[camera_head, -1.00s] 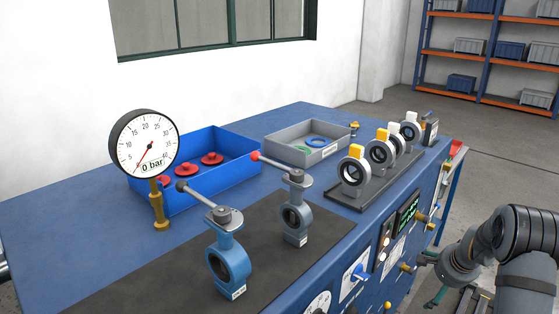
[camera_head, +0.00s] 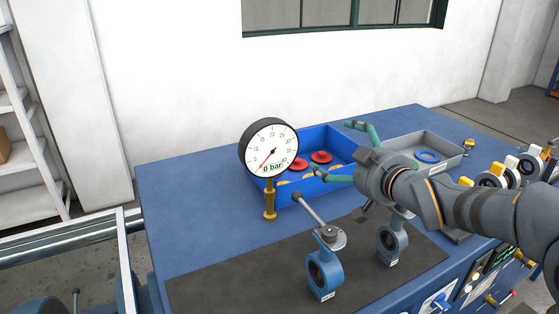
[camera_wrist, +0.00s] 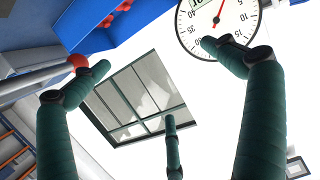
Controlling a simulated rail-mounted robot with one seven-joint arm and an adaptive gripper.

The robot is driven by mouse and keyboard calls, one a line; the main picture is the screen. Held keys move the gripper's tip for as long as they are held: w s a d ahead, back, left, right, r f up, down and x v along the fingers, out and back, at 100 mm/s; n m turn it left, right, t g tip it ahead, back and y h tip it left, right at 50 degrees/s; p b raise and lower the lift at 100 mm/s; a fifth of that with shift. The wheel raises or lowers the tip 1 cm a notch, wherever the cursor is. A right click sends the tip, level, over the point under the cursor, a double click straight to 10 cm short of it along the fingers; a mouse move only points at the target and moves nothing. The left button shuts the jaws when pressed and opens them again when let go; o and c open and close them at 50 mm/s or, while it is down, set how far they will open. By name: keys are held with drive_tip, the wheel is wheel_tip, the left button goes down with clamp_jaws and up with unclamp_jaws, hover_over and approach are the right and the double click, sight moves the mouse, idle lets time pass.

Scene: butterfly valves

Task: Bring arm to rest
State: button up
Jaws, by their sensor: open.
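My arm reaches in from the right of the head view. My gripper (camera_head: 334,150) is open and empty, its green fingers spread above the blue bin, right of the pressure gauge (camera_head: 270,149). In the wrist view three green fingers stand apart with nothing between them. The gauge reads 0 bar and also shows at the top right of the wrist view (camera_wrist: 222,22). A grey lever with a red tip (camera_wrist: 76,62) lies close behind the left finger in that view; I cannot tell if they touch.
A grey tray (camera_head: 420,148) and several yellow- and white-topped valves (camera_head: 492,178) are at the right. The bench's left side is clear.

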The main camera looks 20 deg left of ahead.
drive_tip(key=s+a+g+p, duration=0.2)
drive_tip(key=s+a+g, duration=0.15)
drive_tip(key=s, duration=0.55)
drive_tip(key=r+b+x, duration=0.1)
drive_tip(key=x, duration=0.9)
drive_tip(key=shift+w+a+t+y, duration=0.3)
drive_tip(key=shift+a+t, duration=0.05)
drive_tip(key=shift+t, duration=0.1)
drive_tip(key=v, duration=1)
drive_tip(key=shift+p, duration=0.35)
